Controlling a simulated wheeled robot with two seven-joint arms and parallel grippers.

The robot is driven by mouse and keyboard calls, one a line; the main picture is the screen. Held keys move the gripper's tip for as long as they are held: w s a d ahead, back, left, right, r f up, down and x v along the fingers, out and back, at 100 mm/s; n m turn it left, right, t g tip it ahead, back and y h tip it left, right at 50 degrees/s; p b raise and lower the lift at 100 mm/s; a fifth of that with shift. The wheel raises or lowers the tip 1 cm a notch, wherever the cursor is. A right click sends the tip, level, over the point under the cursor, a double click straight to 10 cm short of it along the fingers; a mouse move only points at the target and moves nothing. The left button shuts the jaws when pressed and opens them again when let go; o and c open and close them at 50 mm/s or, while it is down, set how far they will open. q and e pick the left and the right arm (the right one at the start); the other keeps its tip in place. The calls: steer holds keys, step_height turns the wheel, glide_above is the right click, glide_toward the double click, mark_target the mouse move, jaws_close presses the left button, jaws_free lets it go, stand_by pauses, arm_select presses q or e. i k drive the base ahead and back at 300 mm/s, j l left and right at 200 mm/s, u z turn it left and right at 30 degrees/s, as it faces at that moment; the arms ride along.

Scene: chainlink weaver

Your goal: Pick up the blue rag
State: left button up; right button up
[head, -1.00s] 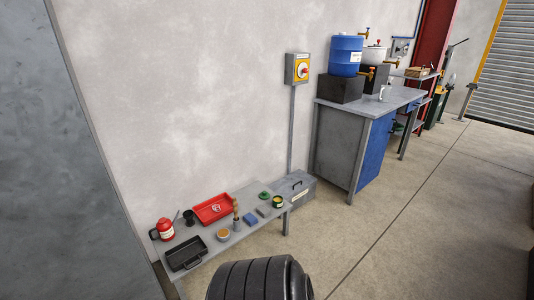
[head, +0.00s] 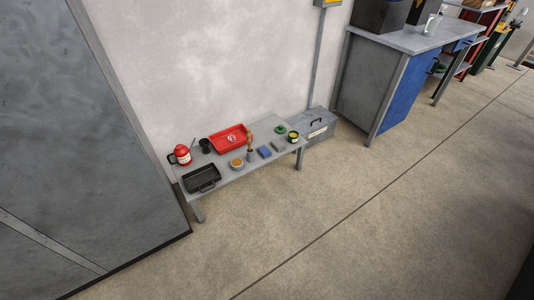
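A small blue item (head: 264,152), which looks like the folded blue rag, lies on the low grey bench (head: 225,176) against the wall. It is near the bench's front edge, between a small pot holding a brush (head: 250,150) and a small dark block (head: 275,146). It is too small to make out its cloth texture. Neither of my grippers shows in the head view.
The bench also holds a red tray (head: 230,138), a black tray (head: 202,178), a red flask (head: 182,154) and several small tins. A workbench (head: 400,40) stands farther right. The floor in front is clear.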

mark_target(264, 151)
steer(key=u, duration=5)
steer(key=z, duration=5)
steer(key=i+l, duration=0.15)
steer(key=i, duration=0.4)
steer(key=i+l, duration=0.1)
steer(key=i, duration=0.45)
steer(key=i+l, duration=0.15)
steer(key=i, duration=0.4)
steer(key=i+l, duration=0.15)
steer(key=i, duration=0.45)
